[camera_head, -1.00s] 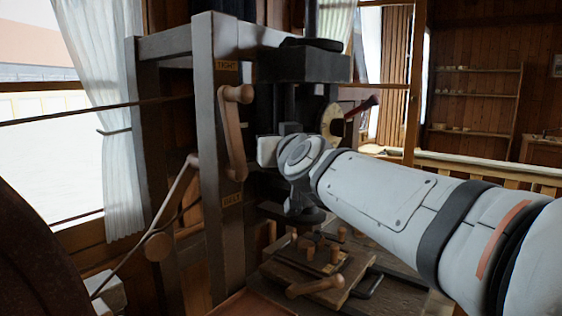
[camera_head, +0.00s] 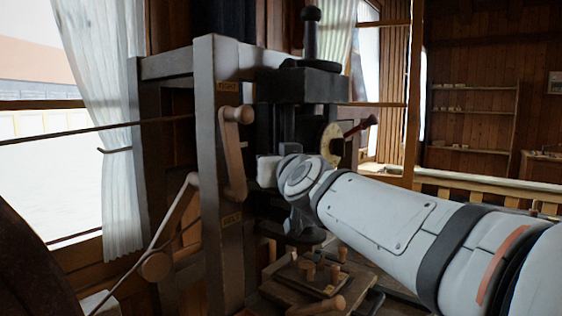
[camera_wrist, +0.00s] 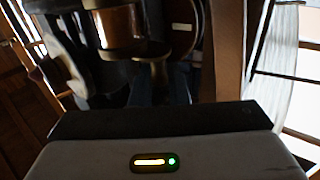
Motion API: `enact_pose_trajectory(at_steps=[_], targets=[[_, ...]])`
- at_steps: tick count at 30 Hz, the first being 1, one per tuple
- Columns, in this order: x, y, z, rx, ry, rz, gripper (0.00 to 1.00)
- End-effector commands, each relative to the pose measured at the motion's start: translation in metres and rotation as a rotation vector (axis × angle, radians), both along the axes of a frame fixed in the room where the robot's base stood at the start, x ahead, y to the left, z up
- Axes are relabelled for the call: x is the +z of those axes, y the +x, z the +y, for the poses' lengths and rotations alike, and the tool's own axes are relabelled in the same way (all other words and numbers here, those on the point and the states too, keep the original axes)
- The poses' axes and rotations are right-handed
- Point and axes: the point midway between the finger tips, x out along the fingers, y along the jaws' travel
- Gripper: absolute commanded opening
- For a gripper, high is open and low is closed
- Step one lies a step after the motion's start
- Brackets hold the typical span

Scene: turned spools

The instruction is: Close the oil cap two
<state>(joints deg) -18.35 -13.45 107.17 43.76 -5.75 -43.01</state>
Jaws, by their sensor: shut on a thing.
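In the wrist view, a brass cup-like fitting (camera_wrist: 122,28) with a narrow stem below it shows above my gripper (camera_wrist: 160,98); it appears to be an oil cap, but I cannot tell its number or whether it is closed. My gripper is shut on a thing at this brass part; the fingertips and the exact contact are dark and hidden. In the head view, my wrist is beside the dark machine column (camera_head: 288,118), and the fingers and the cap are hidden there.
A wooden frame post (camera_head: 222,160) with a crank handle (camera_head: 236,150) stands left of my wrist. A wooden plate with several pegs (camera_head: 318,272) lies below. A curtained window is at left.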

Motion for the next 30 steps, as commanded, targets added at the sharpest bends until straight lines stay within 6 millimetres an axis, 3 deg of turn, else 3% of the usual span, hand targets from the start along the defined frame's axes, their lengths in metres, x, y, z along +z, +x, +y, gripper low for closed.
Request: enact_pose_trajectory(at_steps=[8, 9, 16, 24, 30], targets=[[0.004, 0.000, -0.001, -0.004, 0.003, -0.007, 0.00], [0.004, 0.000, -0.001, -0.004, 0.003, -0.007, 0.16], [0.002, 0.000, -0.001, -0.003, 0.001, -0.004, 0.34], [0.001, -0.002, -0.001, -0.001, 0.001, -0.002, 0.34], [0.004, -0.026, -0.007, 0.000, 0.001, -0.003, 0.34]])
